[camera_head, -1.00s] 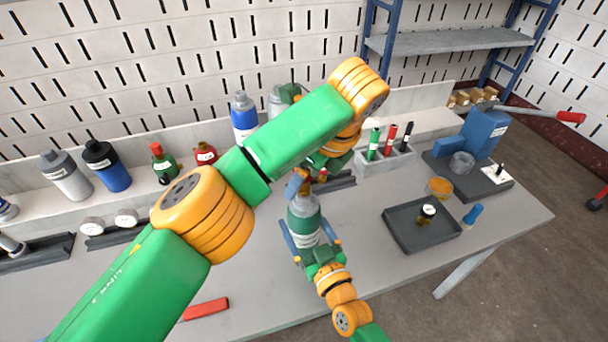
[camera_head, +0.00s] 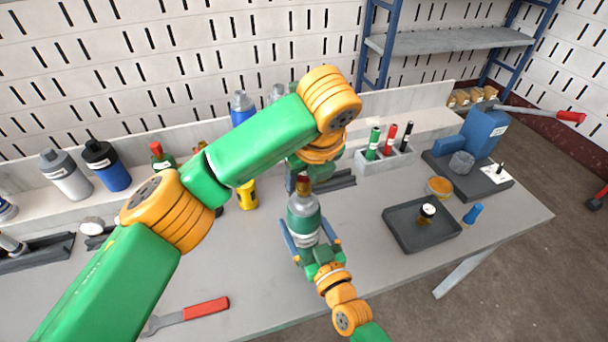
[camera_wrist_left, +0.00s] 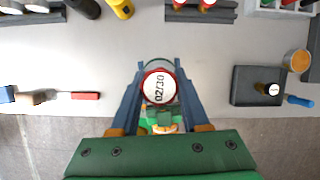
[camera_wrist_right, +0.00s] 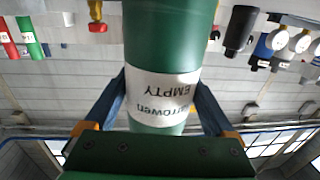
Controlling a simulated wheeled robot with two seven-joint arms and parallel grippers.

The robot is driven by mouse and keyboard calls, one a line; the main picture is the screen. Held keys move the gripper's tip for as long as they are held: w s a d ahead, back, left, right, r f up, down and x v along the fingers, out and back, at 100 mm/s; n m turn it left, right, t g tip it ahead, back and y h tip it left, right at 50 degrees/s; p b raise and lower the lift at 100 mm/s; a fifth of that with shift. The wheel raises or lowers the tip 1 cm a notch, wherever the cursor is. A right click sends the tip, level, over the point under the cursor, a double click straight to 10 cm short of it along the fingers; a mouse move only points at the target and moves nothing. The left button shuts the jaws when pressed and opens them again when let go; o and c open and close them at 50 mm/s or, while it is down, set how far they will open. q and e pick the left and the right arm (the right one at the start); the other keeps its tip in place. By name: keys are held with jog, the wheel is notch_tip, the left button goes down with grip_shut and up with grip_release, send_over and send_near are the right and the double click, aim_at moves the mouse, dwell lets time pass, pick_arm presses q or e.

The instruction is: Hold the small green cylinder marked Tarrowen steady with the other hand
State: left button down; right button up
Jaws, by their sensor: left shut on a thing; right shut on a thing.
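The small green cylinder (camera_head: 304,228) stands upright near the table's front, with a grey band. In the right wrist view its white label (camera_wrist_right: 165,100) reads "EMPTY" and, partly cut off, "Tarrowen". My right gripper (camera_wrist_right: 160,88) is shut on the cylinder's body, one blue finger on each side. My left gripper (camera_wrist_left: 159,72) is above the cylinder, pointing down. It is shut on the red-rimmed round top (camera_wrist_left: 159,88) marked "02/30" above the brownish valve (camera_head: 303,187). In the head view my left arm hides most of that gripper.
A dark tray (camera_head: 402,240) with a gauge fitting (camera_head: 426,212) lies to the right, beside a blue piece (camera_head: 473,214). A red-handled tool (camera_head: 205,309) lies at the front left. Bottles (camera_head: 108,165) and a marker holder (camera_head: 385,160) line the back.

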pick_arm(q)
jog(key=m+h, duration=0.2)
jog(key=m, duration=0.4)
jog(key=m+h, duration=0.1)
jog(key=m, duration=0.2)
jog(key=m+h, duration=0.1)
jog(key=m, duration=0.2)
jog(key=shift+g, duration=0.4)
jog(key=shift+c, duration=2.4)
grip_release()
notch_tip(320, 180, up, 2)
jog(key=shift+r, duration=0.25)
jog(key=n+y, duration=0.1)
jog(key=n, duration=0.3)
jog(key=shift+t, duration=0.4)
jog(key=shift+n+y, duration=0.4)
jog(key=shift+n, duration=0.6)
